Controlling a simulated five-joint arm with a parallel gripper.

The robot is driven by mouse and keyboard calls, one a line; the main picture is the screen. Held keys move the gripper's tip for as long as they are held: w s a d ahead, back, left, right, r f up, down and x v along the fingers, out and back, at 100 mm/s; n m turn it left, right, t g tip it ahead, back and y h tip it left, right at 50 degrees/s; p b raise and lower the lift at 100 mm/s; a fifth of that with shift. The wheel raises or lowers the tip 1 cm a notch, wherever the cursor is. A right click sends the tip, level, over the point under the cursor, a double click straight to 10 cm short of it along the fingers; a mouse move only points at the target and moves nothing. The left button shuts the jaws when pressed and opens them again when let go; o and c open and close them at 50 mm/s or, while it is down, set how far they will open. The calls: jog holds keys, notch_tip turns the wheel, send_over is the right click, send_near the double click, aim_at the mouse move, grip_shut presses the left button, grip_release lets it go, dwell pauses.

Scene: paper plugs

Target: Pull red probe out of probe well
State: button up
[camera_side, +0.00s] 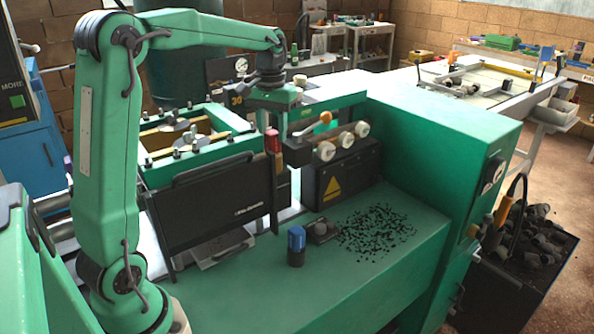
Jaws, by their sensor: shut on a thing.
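The red probe (273,141) shows as a red upright cap below my wrist, in the middle of the side view. My gripper (279,152) points down around it and is shut on it. A dark upright part runs below the red cap, and I cannot tell where the probe's lower end is. I cannot make out the probe well, or whether the probe is still seated in it. A blue-capped black cylinder (296,246) stands upright on the green bench top, in front of the gripper and apart from it.
A small dark block (321,231) sits beside the blue-capped cylinder. Black specks (378,232) are scattered to its right. A black box with a yellow warning triangle (333,188) and a black panel (213,204) stand close to the gripper. The front of the green bench (330,290) is clear.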

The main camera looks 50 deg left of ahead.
jog(key=shift+r, duration=2.9)
dwell(1.7)
jog(key=shift+r, duration=1.3)
